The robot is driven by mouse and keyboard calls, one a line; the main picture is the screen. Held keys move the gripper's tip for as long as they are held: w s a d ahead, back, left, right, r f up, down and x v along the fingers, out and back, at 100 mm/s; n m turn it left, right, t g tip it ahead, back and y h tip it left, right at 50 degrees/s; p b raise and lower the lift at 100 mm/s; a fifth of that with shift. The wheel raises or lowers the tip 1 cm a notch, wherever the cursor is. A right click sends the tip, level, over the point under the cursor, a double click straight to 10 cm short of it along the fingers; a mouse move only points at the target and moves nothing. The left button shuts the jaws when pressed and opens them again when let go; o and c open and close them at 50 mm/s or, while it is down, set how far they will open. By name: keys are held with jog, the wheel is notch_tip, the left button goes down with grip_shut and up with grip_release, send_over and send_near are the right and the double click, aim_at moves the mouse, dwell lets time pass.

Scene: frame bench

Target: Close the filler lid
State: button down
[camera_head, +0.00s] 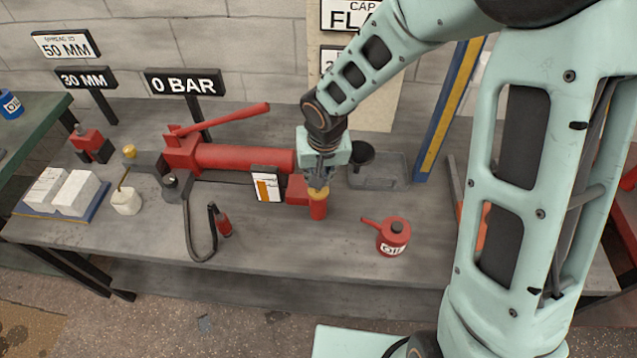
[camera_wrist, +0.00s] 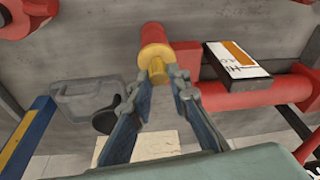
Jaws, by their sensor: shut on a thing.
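The yellow filler lid (camera_head: 321,194) shows at the top of the short upright red filler neck (camera_head: 318,209), at the right end of the red pump. In the wrist view the lid (camera_wrist: 154,54) is a round yellow disc with a narrower knob, lined up over the red neck (camera_wrist: 153,34). I cannot tell whether it is fully seated. My gripper (camera_head: 319,182) points down from above the lid. In the wrist view my gripper (camera_wrist: 164,74) has its fingertips on either side of the knob, shut on it.
A white and orange level panel (camera_head: 268,188) stands left of the neck. A grey tray (camera_head: 395,180) and black funnel (camera_head: 361,153) are behind right. A red oil can (camera_head: 393,237) stands front right. A blue-yellow post (camera_head: 440,125) rises beyond the tray. Bench between neck and can is clear.

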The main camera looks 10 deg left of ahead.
jog(key=shift+s+f+t+b, duration=0.2)
jog(key=shift+f+t+b, duration=0.35)
jog(key=shift+b, duration=2)
jog(key=shift+s+r+t+b, duration=0.2)
jog(key=shift+r+t+b, duration=0.15)
jog(key=shift+b, duration=0.55)
jog(key=c, duration=1.8)
grip_release()
jog(key=shift+f, duration=0.1)
jog(key=shift+r+p, duration=0.3)
jog(key=shift+p, duration=0.6)
jog(key=p, duration=0.1)
jog(key=g+p, duration=0.1)
jog(key=p, duration=0.1)
jog(key=shift+w+r, duration=0.2)
jog(key=shift+w, duration=0.05)
jog(key=p, duration=0.3)
jog(key=shift+w+g, duration=0.15)
jog(key=shift+g, duration=0.25)
